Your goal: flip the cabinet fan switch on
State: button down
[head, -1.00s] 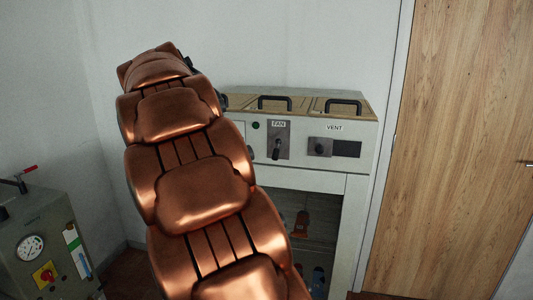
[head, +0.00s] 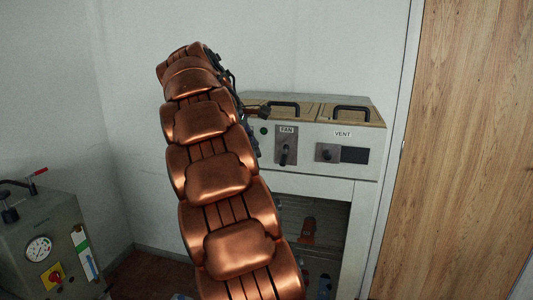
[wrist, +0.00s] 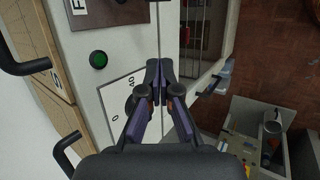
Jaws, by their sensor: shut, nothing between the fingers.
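The fan switch (head: 284,155) sits on a grey plate under a FAN label (head: 287,129) on the white cabinet's front. Its dark-tipped lever points down. In the wrist view only part of the switch plate (wrist: 103,14) shows at the top edge, and most of the lever is out of frame. My gripper (wrist: 158,72) is shut and empty in front of the panel, beside a dial marked 0 and 40. It is apart from the switch, with the green lamp (wrist: 98,60) between them. In the head view my copper-coloured arm hides the panel's left part.
A VENT knob (head: 326,152) and dark display are right of the switch. Black handles (head: 352,113) stand on the cabinet's wooden top. An open shelf is below. A grey machine with a gauge (head: 39,249) stands at left, and a wooden door (head: 455,150) at right.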

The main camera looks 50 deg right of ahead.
aim_at(265, 160)
jog(key=p+x, duration=0.2)
jog(key=x, duration=0.7)
jog(key=shift+d+f, duration=0.15)
jog(key=shift+d, duration=0.1)
jog(key=shift+s+r+p, duration=0.2)
jog(key=shift+s+p, duration=0.05)
jog(key=shift+s, duration=0.25)
jog(key=shift+s+r+p, duration=0.25)
jog(key=shift+s, duration=0.25)
jog(key=shift+s+r, duration=0.4)
jog(key=shift+s, duration=0.4)
